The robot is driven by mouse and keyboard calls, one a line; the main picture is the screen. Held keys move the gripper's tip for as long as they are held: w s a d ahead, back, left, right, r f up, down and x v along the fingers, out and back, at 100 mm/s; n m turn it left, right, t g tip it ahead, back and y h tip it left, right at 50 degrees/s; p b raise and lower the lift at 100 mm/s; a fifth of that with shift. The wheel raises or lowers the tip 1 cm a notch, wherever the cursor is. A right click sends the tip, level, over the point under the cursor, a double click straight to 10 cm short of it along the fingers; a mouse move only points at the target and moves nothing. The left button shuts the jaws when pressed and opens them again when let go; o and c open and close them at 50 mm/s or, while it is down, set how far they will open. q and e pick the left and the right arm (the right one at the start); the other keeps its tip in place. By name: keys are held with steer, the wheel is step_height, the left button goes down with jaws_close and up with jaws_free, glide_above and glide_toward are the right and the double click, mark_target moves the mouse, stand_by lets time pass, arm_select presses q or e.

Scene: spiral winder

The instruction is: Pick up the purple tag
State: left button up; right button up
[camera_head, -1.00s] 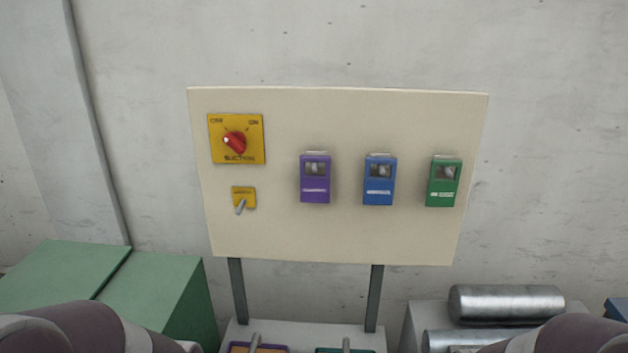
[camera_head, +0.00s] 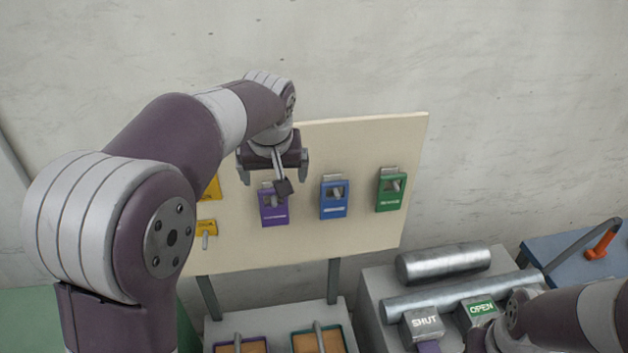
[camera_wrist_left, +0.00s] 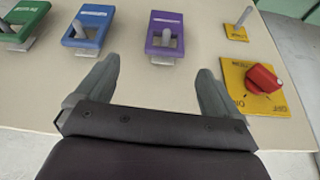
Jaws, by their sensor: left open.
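The purple tag (camera_head: 273,206) hangs on the cream board, left of a blue tag (camera_head: 334,199) and a green tag (camera_head: 391,190). My left gripper (camera_head: 272,178) is open and empty in front of the board, just above the purple tag and partly covering its top. In the left wrist view the purple tag (camera_wrist_left: 165,35) lies beyond the gap between the two open fingers (camera_wrist_left: 150,85), not between them. My right arm (camera_head: 570,318) shows at the lower right; its gripper cannot be made out.
A yellow plate with a red knob (camera_wrist_left: 264,80) and a small yellow lever plate (camera_head: 206,232) are on the board (camera_head: 370,140), left of the purple tag. Below are trays (camera_head: 322,340), metal cylinders (camera_head: 443,262) and SHUT and OPEN blocks (camera_head: 425,322).

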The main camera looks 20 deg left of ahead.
mark_target(273, 198)
arm_select(q)
step_height(273, 198, down, 3)
steer(key=n+b, duration=0.1)
steer(key=b, duration=0.1)
steer(key=shift+a+f+b, duration=0.1)
steer(key=shift+f+b, duration=0.05)
steer(key=shift+b, duration=0.25)
steer(key=p+x, duration=0.1)
steer(key=x, duration=0.2)
steer(key=p+x, duration=0.3)
steer(key=x, duration=0.2)
steer(key=shift+w+a+f+p, duration=0.1)
steer(key=shift+a+f+p, duration=0.15)
steer(key=shift+a+p, duration=0.1)
steer(key=shift+w+f, duration=0.1)
steer(key=shift+f, duration=0.15)
steer(key=c, duration=1.1)
